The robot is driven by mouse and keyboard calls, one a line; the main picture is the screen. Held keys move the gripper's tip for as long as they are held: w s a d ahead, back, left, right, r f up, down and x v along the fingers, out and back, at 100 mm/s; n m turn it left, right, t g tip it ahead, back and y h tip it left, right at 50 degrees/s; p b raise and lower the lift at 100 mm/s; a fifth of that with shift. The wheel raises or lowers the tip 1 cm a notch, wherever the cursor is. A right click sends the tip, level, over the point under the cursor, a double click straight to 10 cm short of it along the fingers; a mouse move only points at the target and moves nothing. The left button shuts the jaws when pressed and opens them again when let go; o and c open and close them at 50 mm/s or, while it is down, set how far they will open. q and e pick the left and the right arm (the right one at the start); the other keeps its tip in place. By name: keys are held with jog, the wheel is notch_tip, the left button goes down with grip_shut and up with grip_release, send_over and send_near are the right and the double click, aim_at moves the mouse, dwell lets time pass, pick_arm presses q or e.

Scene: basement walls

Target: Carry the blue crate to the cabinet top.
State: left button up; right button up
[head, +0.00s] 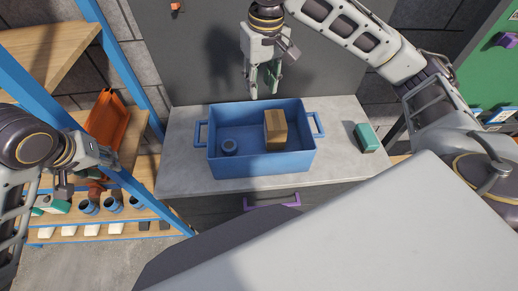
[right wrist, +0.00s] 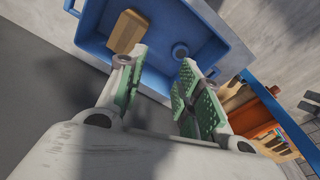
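The blue crate (head: 262,165) stands upright on the grey cabinet top (head: 185,180), with a loop handle on each short side. Inside it are a wooden block (head: 275,130) and a dark blue ring-like object (head: 229,147). My right gripper (head: 266,94) hangs over the crate's far long rim. In the right wrist view the right gripper (right wrist: 160,85) has its green-padded fingers apart with nothing held; the crate (right wrist: 155,72) lies just beyond the fingertips. My left gripper (head: 105,160) is at the left by the shelf, away from the crate; its finger opening is unclear.
A teal box (head: 364,138) lies on the cabinet top right of the crate. A blue-framed wooden shelf (head: 125,85) with an orange bin (head: 107,123) and several cups stands left. A grey panel rises behind the cabinet. A purple drawer handle (head: 271,200) is below.

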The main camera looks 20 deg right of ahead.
jog(key=shift+s+r, duration=0.1)
jog(key=shift+r, duration=1)
jog(key=shift+s, duration=0.1)
